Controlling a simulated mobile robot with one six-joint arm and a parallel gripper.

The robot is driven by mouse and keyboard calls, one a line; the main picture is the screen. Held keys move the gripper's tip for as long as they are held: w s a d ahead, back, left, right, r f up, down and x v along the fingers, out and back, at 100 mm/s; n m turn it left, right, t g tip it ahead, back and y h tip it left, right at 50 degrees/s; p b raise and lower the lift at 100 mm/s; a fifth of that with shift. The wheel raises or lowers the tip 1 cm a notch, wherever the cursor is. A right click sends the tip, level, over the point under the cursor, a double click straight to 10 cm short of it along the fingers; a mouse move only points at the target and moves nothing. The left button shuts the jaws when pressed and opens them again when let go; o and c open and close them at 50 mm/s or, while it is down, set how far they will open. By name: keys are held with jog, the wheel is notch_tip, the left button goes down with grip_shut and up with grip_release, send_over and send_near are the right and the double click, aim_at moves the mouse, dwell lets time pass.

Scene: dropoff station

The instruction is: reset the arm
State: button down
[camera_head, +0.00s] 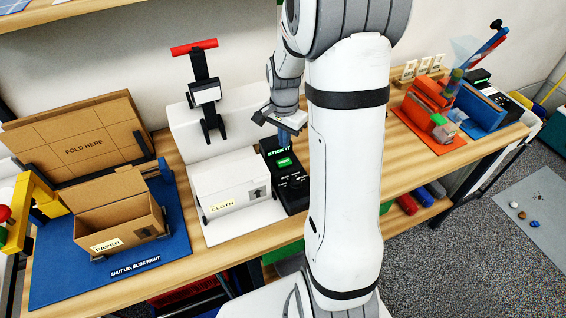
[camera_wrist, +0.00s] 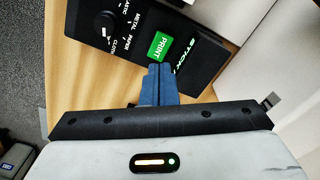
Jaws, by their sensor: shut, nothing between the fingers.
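My arm stands in front of the bench in the head view. My gripper (camera_head: 283,138) hangs over the black label printer (camera_head: 292,190), beside the white CLOTH box. In the wrist view my gripper (camera_wrist: 159,70) has its two blue fingers together with nothing between them. The fingertips appear just beside the green PRINT button (camera_wrist: 160,46) on the printer; I cannot tell whether they touch it. A dial (camera_wrist: 106,24) with METAL, PAPER and CLOTH labels is to the left.
A white CLOTH box (camera_head: 230,185) stands left of the printer, below a red-handled press (camera_head: 203,85). An open PAPER carton (camera_head: 115,215) sits on a blue board (camera_head: 60,285). An orange fixture (camera_head: 425,105) is at right. Grey floor (camera_head: 450,235) lies right of the bench.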

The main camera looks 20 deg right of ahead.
jog(key=s+a+r+n+t, duration=0.1)
jog(key=s+a+r+n, duration=0.4)
jog(key=s, duration=0.4)
jog(key=s+a+r+n+t, duration=0.2)
jog(key=s+a+r+n, duration=0.3)
jog(key=s+r+n, duration=0.2)
notch_tip(320, 180, up, 2)
jog(key=shift+s+r, duration=0.2)
jog(key=shift+s, duration=0.95)
